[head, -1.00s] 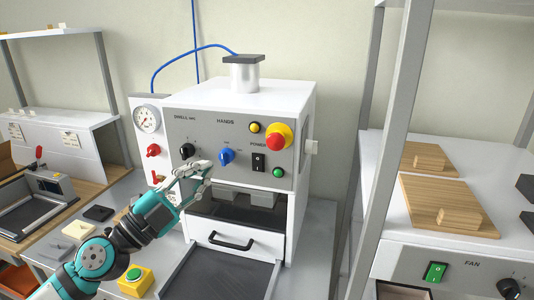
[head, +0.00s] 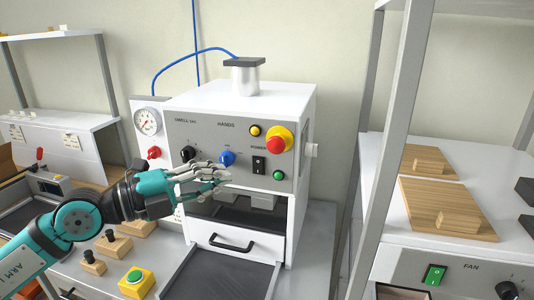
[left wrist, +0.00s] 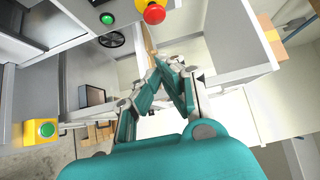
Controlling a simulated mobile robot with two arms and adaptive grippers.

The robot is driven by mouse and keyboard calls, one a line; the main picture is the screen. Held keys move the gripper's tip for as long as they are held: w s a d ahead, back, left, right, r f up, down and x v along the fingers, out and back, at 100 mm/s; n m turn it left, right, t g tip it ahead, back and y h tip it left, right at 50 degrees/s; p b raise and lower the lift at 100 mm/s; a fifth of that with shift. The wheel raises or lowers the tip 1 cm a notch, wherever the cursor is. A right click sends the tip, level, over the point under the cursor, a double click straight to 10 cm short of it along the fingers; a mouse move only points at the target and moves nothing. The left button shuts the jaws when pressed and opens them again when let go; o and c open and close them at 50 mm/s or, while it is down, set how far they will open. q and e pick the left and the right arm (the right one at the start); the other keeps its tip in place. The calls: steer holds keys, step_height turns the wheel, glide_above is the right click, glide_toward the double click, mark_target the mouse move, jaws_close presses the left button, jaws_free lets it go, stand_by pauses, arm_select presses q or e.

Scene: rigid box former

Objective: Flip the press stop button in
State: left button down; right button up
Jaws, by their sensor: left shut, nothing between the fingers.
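The press stop button (head: 276,145) is a red mushroom head on a yellow collar, at the upper right of the press's grey front panel (head: 205,135). In the left wrist view the red stop button (left wrist: 154,13) shows at the top edge, beyond the fingertips. My left gripper (head: 226,177) is in front of the panel, below and left of the stop button and apart from it. Its fingers are shut with nothing between them, and the fingertips (left wrist: 160,66) meet in the left wrist view. My right gripper is not in view.
The panel also has a blue knob (head: 227,158), a black knob (head: 188,153), a black power switch (head: 259,165), a green button (head: 278,175) and a yellow lamp (head: 255,131). A yellow box with a green button (head: 136,281) sits on the bench. A shelf post (head: 388,150) stands right of the press.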

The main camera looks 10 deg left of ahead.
mark_target(277, 144)
arm_select(q)
steer(key=w+a+p+x, duration=0.2)
steer(key=p+x, duration=0.3)
steer(key=x, duration=0.7)
steer(key=shift+p, duration=0.3)
